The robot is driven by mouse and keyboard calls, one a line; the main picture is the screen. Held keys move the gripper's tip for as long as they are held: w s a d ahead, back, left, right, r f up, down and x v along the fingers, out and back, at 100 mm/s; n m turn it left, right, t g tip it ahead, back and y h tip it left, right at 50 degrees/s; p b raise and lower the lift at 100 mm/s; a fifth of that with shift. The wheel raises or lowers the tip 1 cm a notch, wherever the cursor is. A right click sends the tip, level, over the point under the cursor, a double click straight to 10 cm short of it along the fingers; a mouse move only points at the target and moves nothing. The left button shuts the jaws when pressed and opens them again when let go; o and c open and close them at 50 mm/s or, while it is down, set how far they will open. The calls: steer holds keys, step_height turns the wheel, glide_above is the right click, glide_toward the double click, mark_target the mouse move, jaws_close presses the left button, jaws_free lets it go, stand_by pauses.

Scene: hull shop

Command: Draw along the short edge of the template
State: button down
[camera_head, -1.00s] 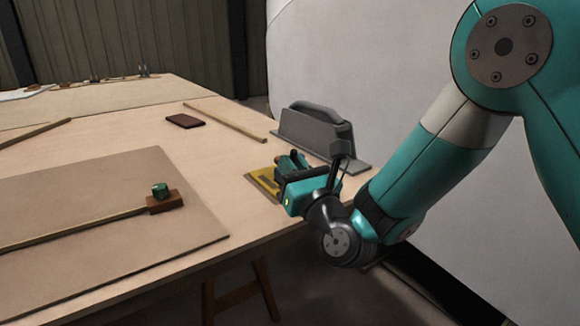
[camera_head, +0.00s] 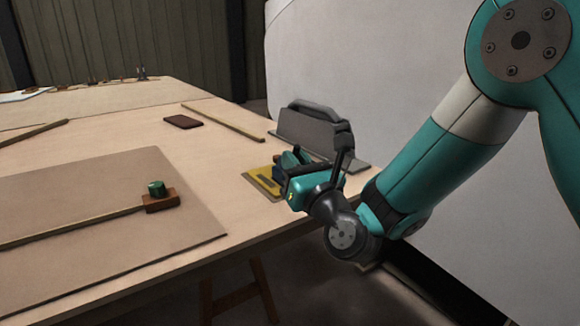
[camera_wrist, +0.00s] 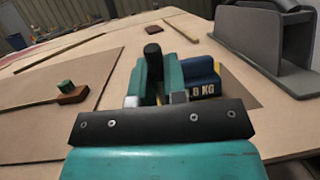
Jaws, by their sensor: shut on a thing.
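A yellow template (camera_head: 260,177) lies flat near the right edge of the table, on a brownish sheet (camera_wrist: 237,88). A blue weight marked with a KG label (camera_wrist: 199,75) sits on it and hides much of the yellow; a small part of the weight shows in the head view. My gripper (camera_wrist: 154,98) is shut on a dark, round-topped stick-like thing (camera_wrist: 152,52), perhaps a marker, which stands up between the fingers. The gripper is just left of the weight in the wrist view. The stick's lower tip is hidden, so I cannot tell whether it touches the sheet.
A grey handled tool (camera_head: 310,130) stands behind the template, close to the gripper. A large board (camera_head: 90,200) on the left bears a batten and a brown block with a green knob (camera_head: 158,195). A brown flat block (camera_head: 183,122) and another batten (camera_head: 225,124) lie farther back.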

steer(key=shift+w+d, duration=0.1)
steer(key=shift+d, duration=0.05)
steer(key=shift+w+d+b, duration=0.25)
steer(key=shift+d+b, duration=0.1)
steer(key=shift+b, duration=0.2)
steer(key=shift+w+d+b, duration=0.25)
steer(key=shift+d+b, duration=0.15)
steer(key=shift+b, duration=0.05)
steer(key=shift+w+d, duration=0.1)
steer(key=shift+d, duration=0.05)
